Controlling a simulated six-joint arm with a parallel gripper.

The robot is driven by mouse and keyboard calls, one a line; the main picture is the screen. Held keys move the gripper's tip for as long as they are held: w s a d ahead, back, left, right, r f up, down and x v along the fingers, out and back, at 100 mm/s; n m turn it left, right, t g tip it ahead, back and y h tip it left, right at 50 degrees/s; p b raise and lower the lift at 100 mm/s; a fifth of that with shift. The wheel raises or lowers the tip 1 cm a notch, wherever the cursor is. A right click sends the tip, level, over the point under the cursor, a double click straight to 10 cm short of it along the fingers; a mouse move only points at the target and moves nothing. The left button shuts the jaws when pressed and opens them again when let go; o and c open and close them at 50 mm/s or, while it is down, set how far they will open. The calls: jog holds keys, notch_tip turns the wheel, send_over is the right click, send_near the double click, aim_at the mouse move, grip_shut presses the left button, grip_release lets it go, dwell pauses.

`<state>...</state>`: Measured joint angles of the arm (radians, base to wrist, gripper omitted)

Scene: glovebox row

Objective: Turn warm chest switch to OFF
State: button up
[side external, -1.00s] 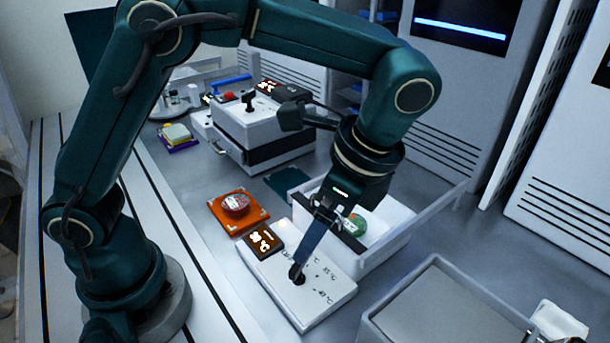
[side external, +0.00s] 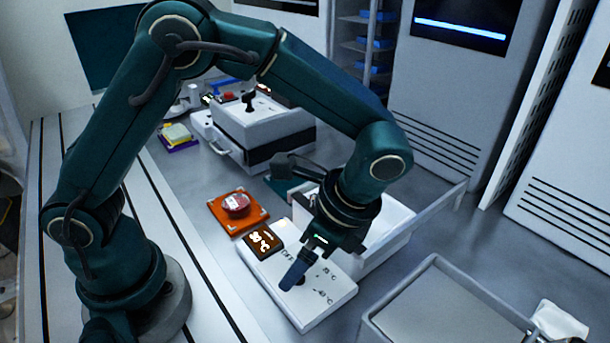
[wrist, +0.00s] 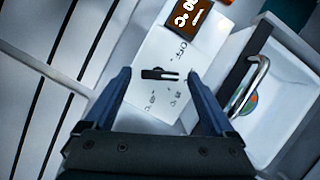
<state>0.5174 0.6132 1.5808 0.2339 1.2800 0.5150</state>
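The warm chest's white control panel (side external: 318,308) carries a lit orange display (side external: 263,240), a black switch and printed marks. In the wrist view, the black switch (wrist: 160,74) lies crosswise on the panel (wrist: 148,98). An OFF mark (wrist: 178,50) is above it, toward the display (wrist: 187,16), and temperature marks are below. My gripper (wrist: 160,77) is open, with one blue finger on each side of the switch; contact cannot be told. In the side view, my gripper (side external: 295,272) is low over the panel and hides most of the switch.
The white open bin (side external: 385,250) with a metal handle (wrist: 250,85) adjoins the panel. A grey tray (side external: 440,300) stands at right. Another white chest (side external: 262,125) is farther back.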

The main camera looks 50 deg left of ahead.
jog(key=c, duration=1.3)
jog(key=shift+o, duration=0.2)
jog(key=n+g, duration=0.1)
jog(key=n, duration=0.1)
jog(key=n+h, duration=0.1)
jog(key=n, duration=0.2)
jog(key=shift+w+a+g, duration=0.15)
jog(key=shift+a+g, duration=0.05)
jog(key=shift+g, duration=0.2)
jog(key=o, duration=1.4)
jog(key=shift+r, duration=0.1)
jog(key=v, duration=0.5)
